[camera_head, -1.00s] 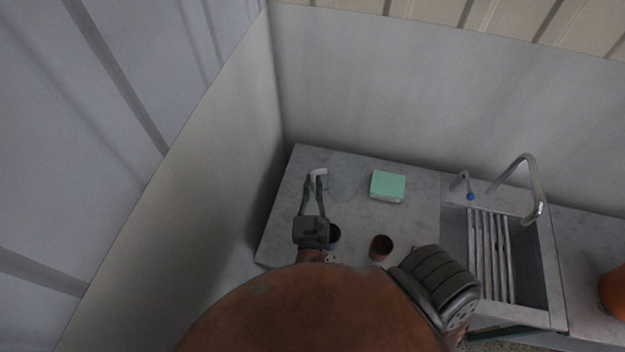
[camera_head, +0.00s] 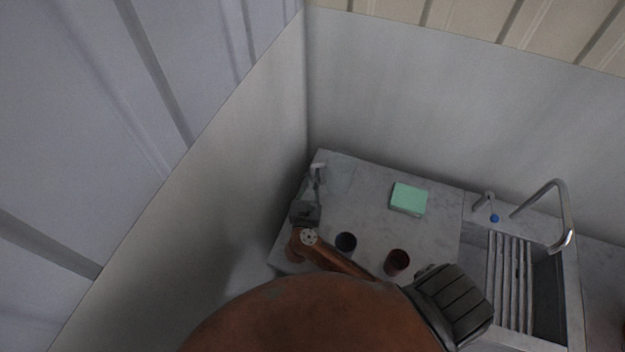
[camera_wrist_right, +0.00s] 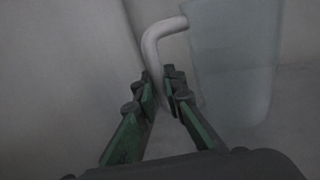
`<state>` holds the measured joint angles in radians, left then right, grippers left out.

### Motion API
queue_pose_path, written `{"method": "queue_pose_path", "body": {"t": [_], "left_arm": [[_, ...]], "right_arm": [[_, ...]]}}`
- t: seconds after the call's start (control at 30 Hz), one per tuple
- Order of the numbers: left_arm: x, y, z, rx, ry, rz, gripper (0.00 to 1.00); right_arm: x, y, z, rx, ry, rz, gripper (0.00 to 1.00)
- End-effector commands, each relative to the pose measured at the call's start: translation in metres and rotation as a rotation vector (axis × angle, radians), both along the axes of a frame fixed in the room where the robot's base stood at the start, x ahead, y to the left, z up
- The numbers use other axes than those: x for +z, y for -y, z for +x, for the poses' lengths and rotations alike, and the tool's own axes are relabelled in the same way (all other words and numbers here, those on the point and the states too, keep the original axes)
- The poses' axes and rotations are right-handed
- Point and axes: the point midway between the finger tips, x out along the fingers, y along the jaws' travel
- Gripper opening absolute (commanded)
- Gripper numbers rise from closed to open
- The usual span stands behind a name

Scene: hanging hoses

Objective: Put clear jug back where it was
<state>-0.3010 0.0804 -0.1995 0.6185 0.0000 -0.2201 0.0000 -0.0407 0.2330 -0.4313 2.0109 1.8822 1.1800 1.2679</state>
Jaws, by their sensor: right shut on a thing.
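The clear jug (camera_head: 341,174) is faint and see-through, near the back left corner of the counter, with a pale bent handle (camera_head: 318,166) on its left side. My right gripper (camera_head: 317,182) is shut on that handle. In the right wrist view, the handle (camera_wrist_right: 163,31) runs down between the fingers of the gripper (camera_wrist_right: 161,88), and the jug (camera_wrist_right: 235,60) stands to the right, looking upright. I cannot tell whether its base touches the counter. My left gripper is not in view.
The marble counter (camera_head: 375,225) also holds a green block (camera_head: 408,198), a dark blue cup (camera_head: 346,242) and a reddish-brown cup (camera_head: 396,262). A sink (camera_head: 548,290) with a faucet (camera_head: 567,220) is at the right. Walls close off the left and back.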

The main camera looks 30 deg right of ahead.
Motion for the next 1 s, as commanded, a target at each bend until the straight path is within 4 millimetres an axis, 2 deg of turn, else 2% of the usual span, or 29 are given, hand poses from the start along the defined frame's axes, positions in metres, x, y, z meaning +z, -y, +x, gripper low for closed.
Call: {"method": "queue_pose_path", "body": {"t": [0.03,0.13,0.53,0.57,0.8,1.0], "left_arm": [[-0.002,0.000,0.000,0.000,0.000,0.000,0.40],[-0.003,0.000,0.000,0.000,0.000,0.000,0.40],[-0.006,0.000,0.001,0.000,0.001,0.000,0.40],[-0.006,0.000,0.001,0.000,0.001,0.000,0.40],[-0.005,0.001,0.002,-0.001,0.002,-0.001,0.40],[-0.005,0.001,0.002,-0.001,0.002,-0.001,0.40]], "right_arm": [[-0.010,0.000,0.000,0.001,-0.005,-0.003,0.00],[-0.019,0.000,0.000,0.001,-0.002,-0.002,0.00],[-0.025,0.000,-0.001,-0.001,-0.001,0.000,0.00],[-0.025,0.000,-0.001,-0.001,-0.001,0.000,0.10],[-0.024,0.000,-0.001,0.000,-0.001,0.000,0.27],[-0.024,0.000,-0.001,0.000,-0.001,0.000,0.27]]}}
